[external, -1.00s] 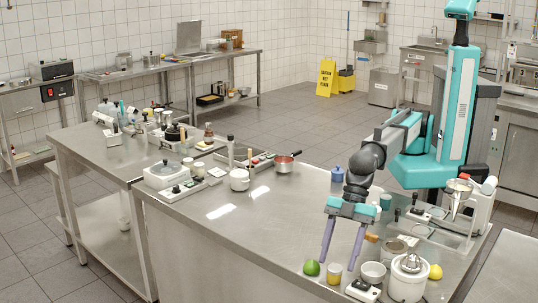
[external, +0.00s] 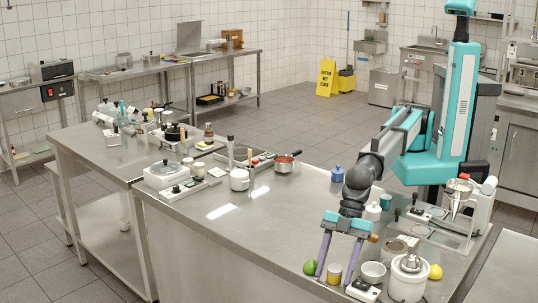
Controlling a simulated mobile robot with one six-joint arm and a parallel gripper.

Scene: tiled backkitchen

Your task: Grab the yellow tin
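The yellow tin (external: 334,273) is small, with a pale top, and stands upright near the front edge of the steel counter. My gripper (external: 335,278) is open and points down, with its two purple fingers apart. In this view one finger is just left of the tin and the other just right of it. The tin shows in the gap between them. I cannot tell whether either finger touches it or how it lines up in depth.
A green lime (external: 310,267) is close to the left finger. A white bowl (external: 373,272) and a white device (external: 363,290) are close on the right. A white pot (external: 408,279) and a lemon (external: 435,271) stand farther right. The counter (external: 265,235) left of the lime is clear.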

